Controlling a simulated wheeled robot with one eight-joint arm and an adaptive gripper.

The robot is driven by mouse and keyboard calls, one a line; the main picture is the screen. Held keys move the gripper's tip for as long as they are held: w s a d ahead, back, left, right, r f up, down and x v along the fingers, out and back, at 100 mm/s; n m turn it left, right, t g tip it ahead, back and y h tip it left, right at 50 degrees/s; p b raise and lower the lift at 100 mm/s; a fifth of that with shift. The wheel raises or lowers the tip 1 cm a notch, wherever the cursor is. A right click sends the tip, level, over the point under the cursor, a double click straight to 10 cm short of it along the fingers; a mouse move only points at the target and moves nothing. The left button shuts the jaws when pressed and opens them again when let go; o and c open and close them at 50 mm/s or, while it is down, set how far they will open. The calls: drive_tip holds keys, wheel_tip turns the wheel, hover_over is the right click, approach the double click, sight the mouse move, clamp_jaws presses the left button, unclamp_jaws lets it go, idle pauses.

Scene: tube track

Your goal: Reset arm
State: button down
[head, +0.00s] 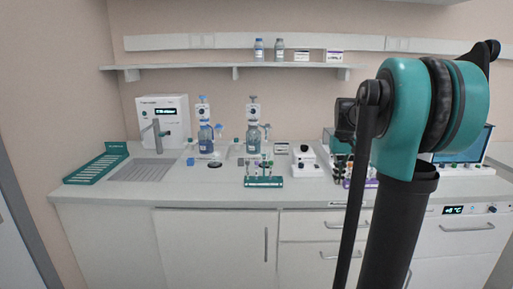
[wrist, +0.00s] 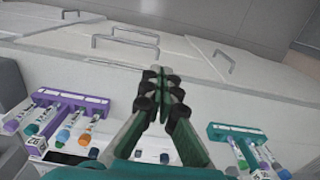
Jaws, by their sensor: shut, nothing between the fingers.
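In the wrist view my gripper (wrist: 163,82) is in the middle, its fingertips together and nothing held between them. White cabinet fronts with grey handles lie beyond the fingertips. In the head view my teal and black arm stands folded at the right, in front of the bench, and I cannot make out the fingers there. A teal tube rack (head: 264,182) with several tubes stands near the front edge of the bench; it also shows right of my gripper in the wrist view (wrist: 237,132). A purple rack (wrist: 72,104) with several capped tubes is left of my gripper.
The white bench (head: 215,187) carries a teal slotted tray (head: 97,168), a sink with a tap, a white machine (head: 163,122), and two bottle stations. A shelf (head: 215,66) with bottles and boxes hangs above. The front left of the bench is clear.

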drive_tip(key=s+a+f+t, duration=0.2)
drive_tip(key=s+a+f, duration=0.3)
drive_tip(key=s+f, duration=0.5)
drive_tip(key=s+a+f+t, duration=0.2)
drive_tip(key=s+a+f, duration=0.3)
drive_tip(key=s+f, duration=0.6)
drive_tip(key=shift+s+a, duration=0.2)
drive_tip(key=shift+s, duration=0.35)
